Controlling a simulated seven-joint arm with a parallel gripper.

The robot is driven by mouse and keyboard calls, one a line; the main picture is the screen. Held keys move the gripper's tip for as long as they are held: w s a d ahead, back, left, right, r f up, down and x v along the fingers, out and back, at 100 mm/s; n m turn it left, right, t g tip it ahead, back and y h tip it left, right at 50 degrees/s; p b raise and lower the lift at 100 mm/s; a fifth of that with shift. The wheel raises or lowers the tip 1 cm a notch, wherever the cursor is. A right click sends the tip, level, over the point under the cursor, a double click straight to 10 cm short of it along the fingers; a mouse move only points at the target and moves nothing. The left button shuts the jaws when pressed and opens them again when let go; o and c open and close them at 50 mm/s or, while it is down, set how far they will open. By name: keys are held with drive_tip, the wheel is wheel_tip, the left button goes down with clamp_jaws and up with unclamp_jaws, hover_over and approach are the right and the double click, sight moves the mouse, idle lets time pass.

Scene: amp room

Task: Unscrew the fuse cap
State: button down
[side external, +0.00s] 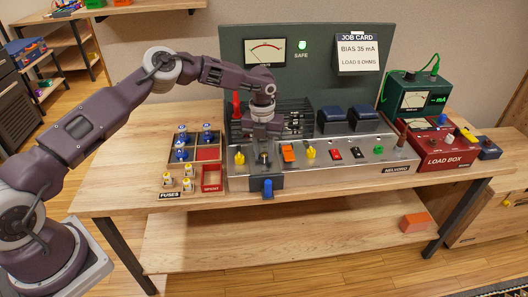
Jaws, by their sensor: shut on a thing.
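The fuse cap (264,159) is a small dark round knob at the left end of the amplifier's sloped metal front panel. My gripper (263,146) points down right over it, with its fingers shut on the cap. The fingers and the gripper body hide the cap's upper part, and I cannot tell how far it is turned. The amplifier (330,175) stands on the wooden bench.
A blue part (267,187) juts from the front below. The fuse tray (188,165), with blue and yellow-white fuses, lies left. The red load box (440,146) stands right.

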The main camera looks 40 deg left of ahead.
sight(263, 155)
drive_tip(key=shift+n, duration=0.4)
drive_tip(key=c, duration=1.1)
unclamp_jaws()
drive_tip(key=shift+c, duration=0.2)
wheel_tip(263, 155, up, 7)
drive_tip(key=shift+r, duration=0.1)
